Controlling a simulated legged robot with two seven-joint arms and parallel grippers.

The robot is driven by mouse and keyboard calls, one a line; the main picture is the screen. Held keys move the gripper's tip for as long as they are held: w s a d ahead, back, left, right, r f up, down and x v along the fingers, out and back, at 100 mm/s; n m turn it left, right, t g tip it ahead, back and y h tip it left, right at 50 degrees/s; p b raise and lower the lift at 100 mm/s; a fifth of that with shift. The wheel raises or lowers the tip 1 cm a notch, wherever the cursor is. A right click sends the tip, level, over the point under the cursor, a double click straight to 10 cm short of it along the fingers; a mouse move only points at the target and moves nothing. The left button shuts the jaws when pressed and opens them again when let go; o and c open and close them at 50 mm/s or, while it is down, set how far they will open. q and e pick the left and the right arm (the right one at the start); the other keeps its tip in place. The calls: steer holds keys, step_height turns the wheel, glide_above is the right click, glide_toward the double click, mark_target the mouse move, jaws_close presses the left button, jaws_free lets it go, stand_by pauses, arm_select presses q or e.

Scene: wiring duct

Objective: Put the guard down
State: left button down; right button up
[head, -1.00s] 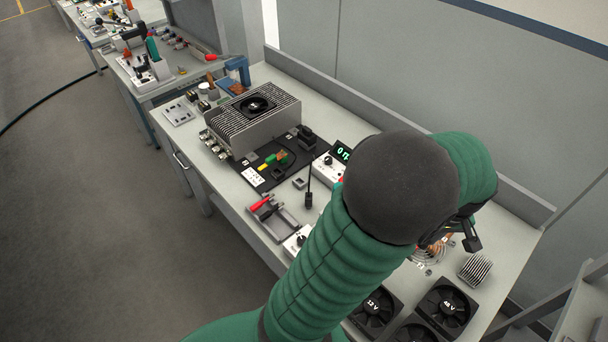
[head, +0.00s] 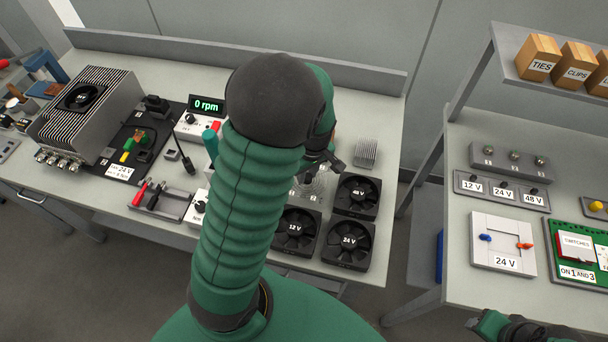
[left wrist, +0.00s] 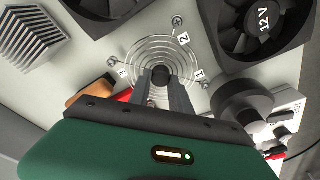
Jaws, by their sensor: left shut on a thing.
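The guard is a round wire grille of concentric rings with a dark centre hub. It shows in the left wrist view (left wrist: 165,52) and, partly hidden by my arm, in the head view (head: 309,188). My left gripper (left wrist: 162,88) is shut on its hub, with both fingers pointing down at the bench. The guard is at or close to the bench top; I cannot tell whether it touches. Screws and the numbers 1, 2 and 3 sit around its rim. Part of my right arm's end (head: 505,328) shows at the bottom right; its jaws are unclear.
Beside the guard are a 12 V fan (head: 295,231), a 24 V fan (head: 348,242), a 48 V fan (head: 356,195) and a finned heat sink (head: 366,152). A meter reading 0 rpm (head: 207,106) and a large finned housing (head: 88,112) stand left. Another bench (head: 455,240) stands right.

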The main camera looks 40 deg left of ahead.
arm_select(q)
step_height(320, 180, down, 2)
steer(key=shift+a, duration=0.1)
steer(key=c, duration=1.2)
jaws_free()
steer(key=shift+r, duration=0.1)
